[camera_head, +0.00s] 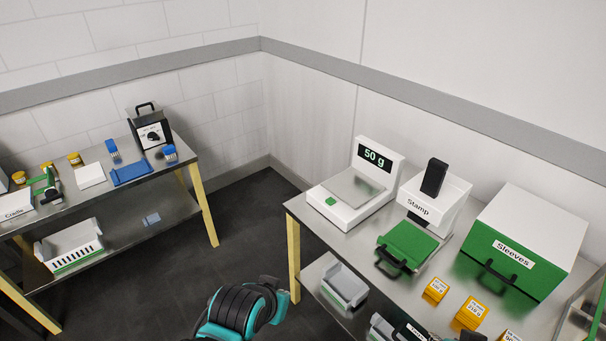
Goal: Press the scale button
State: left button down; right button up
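The scale (369,180) is a white device on the right-hand table, with a grey pan (352,187) and a black display (374,165) reading "50 g". The pan looks empty. A teal and black part of my arm shows at the bottom centre, apart from the scale and nearer the camera. Dark parts at the bottom right edge are too cut off to identify. I see no fingertips of either gripper.
Right of the scale stand the Stamp device (435,200), a green tray (407,246) with a black handle, and the Sleeves box (527,240). Yellow labelled blocks (471,313) lie nearer. A grey bin (345,286) is on the lower shelf. Another table (115,185) stands left, across open floor.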

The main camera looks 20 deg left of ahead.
aim_at(331, 201)
jog(key=i+j, duration=0.35)
jog(key=j, duration=0.15)
jog(key=i+j, duration=0.3)
jog(key=j, duration=0.2)
jog(key=i+j, duration=0.35)
jog(key=j, duration=0.15)
jog(key=j+u, duration=0.05)
